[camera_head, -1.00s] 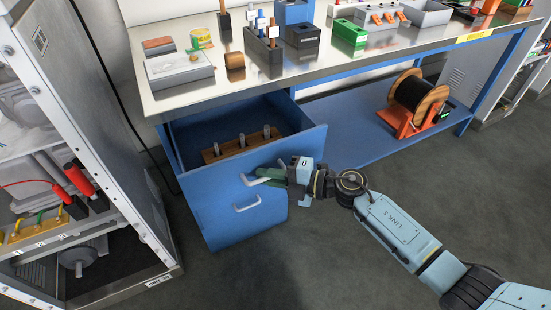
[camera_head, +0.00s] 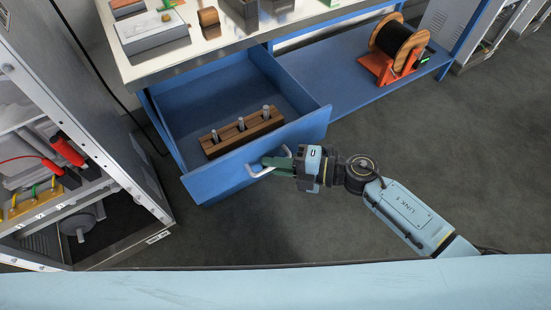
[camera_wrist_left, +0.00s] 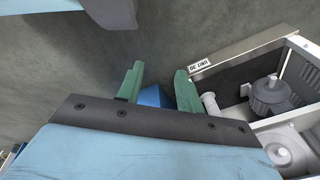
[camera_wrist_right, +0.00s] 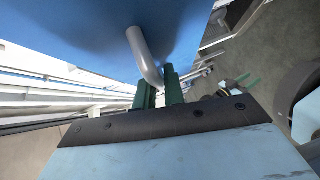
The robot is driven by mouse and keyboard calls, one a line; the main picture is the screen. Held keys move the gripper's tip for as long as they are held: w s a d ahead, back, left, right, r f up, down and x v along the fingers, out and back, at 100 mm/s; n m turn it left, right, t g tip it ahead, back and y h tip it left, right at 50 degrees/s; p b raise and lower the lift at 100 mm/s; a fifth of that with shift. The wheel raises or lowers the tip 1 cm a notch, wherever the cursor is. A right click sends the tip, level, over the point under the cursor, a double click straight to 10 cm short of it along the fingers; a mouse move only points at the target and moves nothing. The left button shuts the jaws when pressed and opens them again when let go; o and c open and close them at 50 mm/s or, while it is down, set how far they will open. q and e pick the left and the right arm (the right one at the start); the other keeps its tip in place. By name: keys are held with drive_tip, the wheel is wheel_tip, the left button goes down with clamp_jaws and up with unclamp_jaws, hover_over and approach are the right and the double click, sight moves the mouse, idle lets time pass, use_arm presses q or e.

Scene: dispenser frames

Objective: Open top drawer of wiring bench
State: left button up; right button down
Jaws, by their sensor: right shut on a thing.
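The blue top drawer (camera_head: 310,125) of the wiring bench (camera_head: 200,65) stands well out from the bench. Its inside shows from above. My right gripper (camera_head: 279,163) is shut on the drawer's light bar handle (camera_head: 259,173), at its right part. In the right wrist view the handle (camera_wrist_right: 144,55) runs down to the green fingers (camera_wrist_right: 160,90) in front of the blue drawer front.
A wooden block (camera_head: 240,133) with three metal pegs lies in the drawer. An open grey cabinet (camera_head: 128,190) stands close at the left. A cable reel (camera_head: 397,42) sits on the lower shelf at the right. The floor at centre right is clear.

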drive_tip(key=c, duration=1.5)
unclamp_jaws()
